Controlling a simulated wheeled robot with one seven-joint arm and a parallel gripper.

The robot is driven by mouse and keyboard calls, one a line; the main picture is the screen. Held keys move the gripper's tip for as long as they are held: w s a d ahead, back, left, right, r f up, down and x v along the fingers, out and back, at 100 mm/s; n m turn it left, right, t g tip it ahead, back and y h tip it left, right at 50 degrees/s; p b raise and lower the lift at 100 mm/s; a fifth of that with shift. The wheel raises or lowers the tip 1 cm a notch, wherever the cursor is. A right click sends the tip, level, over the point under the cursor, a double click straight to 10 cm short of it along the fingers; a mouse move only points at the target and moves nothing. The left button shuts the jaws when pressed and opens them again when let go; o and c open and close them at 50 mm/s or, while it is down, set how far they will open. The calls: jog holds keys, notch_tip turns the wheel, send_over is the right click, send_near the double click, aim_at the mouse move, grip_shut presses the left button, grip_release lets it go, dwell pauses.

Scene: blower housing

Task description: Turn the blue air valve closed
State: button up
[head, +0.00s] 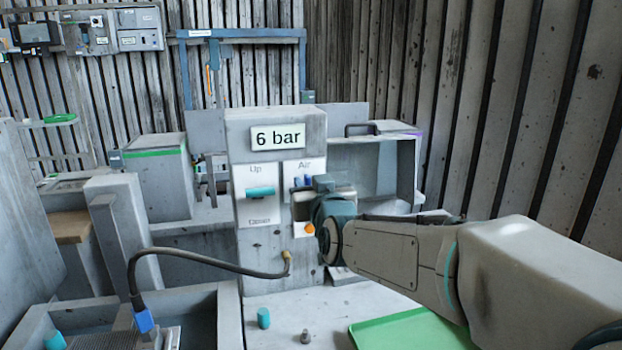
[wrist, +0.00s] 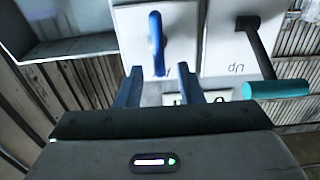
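The blue air valve handle (wrist: 156,42) stands upright in the wrist view, on a white plate. My gripper (wrist: 160,72) is open and empty, with one dark blue finger to each side of the handle's lower end in that view. Clear gaps show between fingers and handle; I cannot tell how far the handle reaches between them. In the head view, my gripper (head: 303,182) is at the panel just below the "Air" label. Small blue parts there cannot be told apart as fingers or handle, and my wrist hides the lower plate.
A teal lever (head: 261,191) marked "Up" sits left of the air plate and also shows in the wrist view (wrist: 276,89). A "6 bar" sign (head: 277,136) is above. An orange knob (head: 309,229) and a hose (head: 215,263) are below. A green tray (head: 405,333) lies under my arm.

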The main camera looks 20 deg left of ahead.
jog(key=shift+w+a, duration=0.35)
jog(key=shift+w, duration=0.3)
grip_shut()
jog(key=shift+f+m+b, duration=0.15)
jog(key=shift+m+b, duration=0.25)
jog(key=shift+b, duration=0.3)
jog(key=m+b, duration=0.5)
jog(key=w+d+f+m+b, duration=0.1)
jog(key=m+b, duration=0.5)
jog(key=d+f+m+b, duration=0.1)
jog(key=m+b, duration=0.4)
jog(key=m, duration=0.1)
jog(key=shift+w+d+f, duration=0.1)
jog(key=shift+w+f, duration=0.05)
jog(key=shift+m, duration=0.3)
